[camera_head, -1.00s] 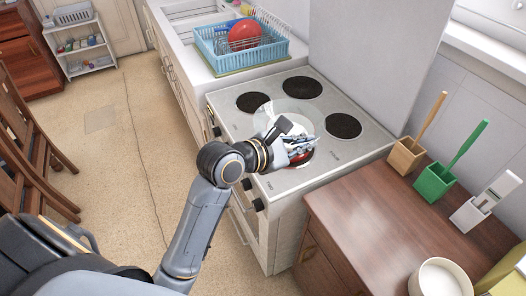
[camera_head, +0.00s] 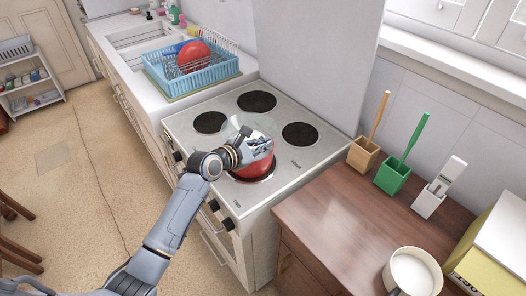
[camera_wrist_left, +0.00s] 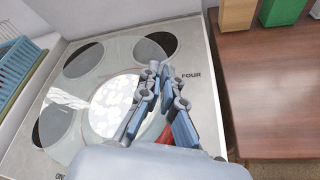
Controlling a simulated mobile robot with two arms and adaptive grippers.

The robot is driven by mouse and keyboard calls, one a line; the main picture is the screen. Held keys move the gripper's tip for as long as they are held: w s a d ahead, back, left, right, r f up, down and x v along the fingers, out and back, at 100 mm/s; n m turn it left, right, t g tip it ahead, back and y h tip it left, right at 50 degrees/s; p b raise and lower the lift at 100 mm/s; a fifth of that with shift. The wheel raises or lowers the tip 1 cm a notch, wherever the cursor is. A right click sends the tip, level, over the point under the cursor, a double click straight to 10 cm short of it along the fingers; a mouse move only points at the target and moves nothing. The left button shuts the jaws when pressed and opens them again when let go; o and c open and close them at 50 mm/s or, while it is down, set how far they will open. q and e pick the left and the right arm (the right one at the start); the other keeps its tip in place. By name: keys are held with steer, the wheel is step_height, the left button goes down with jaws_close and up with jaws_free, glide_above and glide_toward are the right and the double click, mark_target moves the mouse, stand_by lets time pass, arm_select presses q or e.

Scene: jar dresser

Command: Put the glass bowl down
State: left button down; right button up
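The glass bowl (camera_head: 241,124) is clear and faint, above the stove top among the burners. In the left wrist view the bowl (camera_wrist_left: 108,104) is a large see-through round shape with a bright white patch. My left gripper (camera_head: 266,146) is over the stove's near burner, at the bowl's edge. In the left wrist view its fingertips (camera_wrist_left: 162,70) are close together, seemingly with the rim between them. Whether the bowl touches the stove I cannot tell. My right gripper is not in view.
The stove (camera_head: 300,165) has dark burners; a red area (camera_head: 256,168) shows at the near one, under my gripper. A blue dish rack (camera_head: 180,72) stands behind left. The wooden counter (camera_head: 335,220) at right holds a white pot (camera_head: 412,272) and several small holders along the wall.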

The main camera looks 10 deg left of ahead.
mark_target(263, 160)
arm_select(q)
step_height(263, 160, down, 2)
steer(key=shift+w+a+f, duration=0.1)
steer(key=shift+w+f, duration=0.05)
steer(key=shift+f, duration=0.45)
steer(key=shift+f, duration=0.1)
steer(key=shift+f, duration=0.15)
steer(key=c, duration=1.5)
jaws_free()
